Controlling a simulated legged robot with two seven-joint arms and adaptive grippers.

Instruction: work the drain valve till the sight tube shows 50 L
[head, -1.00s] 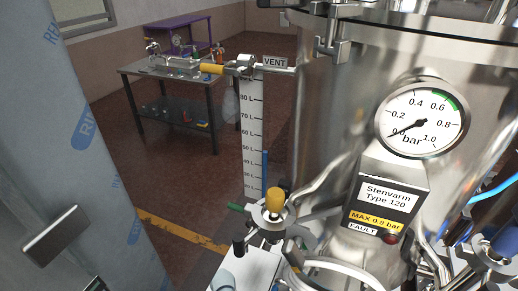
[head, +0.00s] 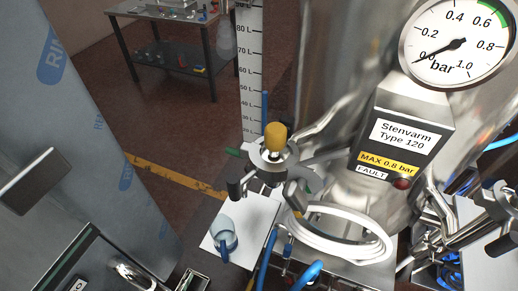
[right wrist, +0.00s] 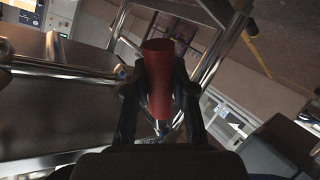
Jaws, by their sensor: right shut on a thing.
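The sight tube (head: 265,105) stands beside the steel tank, against a white litre scale (head: 250,60). Its blue column ends close to the 50 L mark. In the right wrist view my right gripper (right wrist: 158,88) has its two dark fingers closed around a red handle, which stands between them. I cannot tell from that view what the handle is fixed to. In the head view I cannot clearly make out this gripper or the red handle. My left gripper is not in view.
A valve with a yellow knob (head: 276,135) stands in front of the sight tube. A mug (head: 224,236) sits below on a white sheet. Coiled white hose (head: 345,232) and blue hoses crowd the tank's foot. The gauge (head: 458,42) needle sits near zero. A wrapped panel (head: 75,60) stands left.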

